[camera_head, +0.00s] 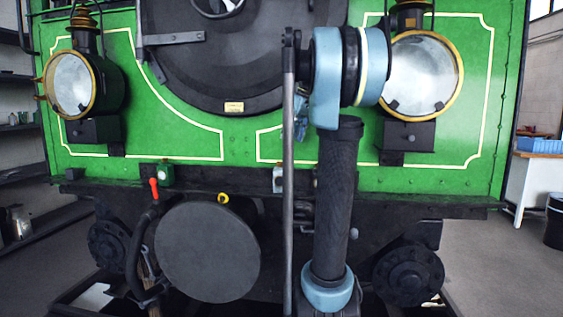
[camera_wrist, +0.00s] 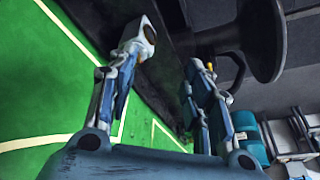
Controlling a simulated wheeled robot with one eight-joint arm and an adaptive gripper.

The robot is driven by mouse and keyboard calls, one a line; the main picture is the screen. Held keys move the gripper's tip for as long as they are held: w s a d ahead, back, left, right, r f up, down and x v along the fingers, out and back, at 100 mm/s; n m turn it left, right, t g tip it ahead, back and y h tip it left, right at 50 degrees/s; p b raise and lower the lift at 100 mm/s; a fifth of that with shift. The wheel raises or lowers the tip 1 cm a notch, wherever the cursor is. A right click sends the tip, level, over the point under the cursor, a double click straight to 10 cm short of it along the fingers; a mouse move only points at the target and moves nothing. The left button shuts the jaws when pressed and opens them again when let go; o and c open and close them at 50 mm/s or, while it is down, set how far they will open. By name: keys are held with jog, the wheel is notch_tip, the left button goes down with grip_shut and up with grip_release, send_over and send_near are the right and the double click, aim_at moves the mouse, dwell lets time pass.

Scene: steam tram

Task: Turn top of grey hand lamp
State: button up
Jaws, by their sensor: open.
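The grey hand lamp (camera_head: 278,179) is a small pale grey box standing on the dark ledge at the front of the green tram, just left of my arm in the head view. In the wrist view what looks like the same lamp (camera_wrist: 142,34), with a round face, shows at the tip of the left finger. I cannot tell whether they touch. My gripper (camera_wrist: 163,66) is open with nothing between its fingers. In the head view only a bit of my gripper (camera_head: 301,122) shows; my arm hides the rest.
A green lamp (camera_head: 165,174) and a red-handled hose fitting (camera_head: 154,189) sit further left along the ledge (camera_head: 450,207). A large round buffer (camera_head: 208,252) juts out below. Two big brass-rimmed headlamps (camera_head: 70,84) (camera_head: 424,74) flank the dark round door (camera_head: 220,60).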

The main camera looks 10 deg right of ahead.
jog(key=w+d+r+n, duration=0.1)
jog(key=w+d+r, duration=0.1)
jog(key=w+r, duration=0.25)
send_near(280, 164)
jog(key=x, duration=0.4)
jog(key=w+x, duration=0.1)
jog(key=x, duration=0.3)
jog(key=shift+w+d+r, duration=0.15)
jog(key=shift+w+d, duration=0.05)
jog(key=shift+d, duration=0.05)
jog(key=c, duration=1.1)
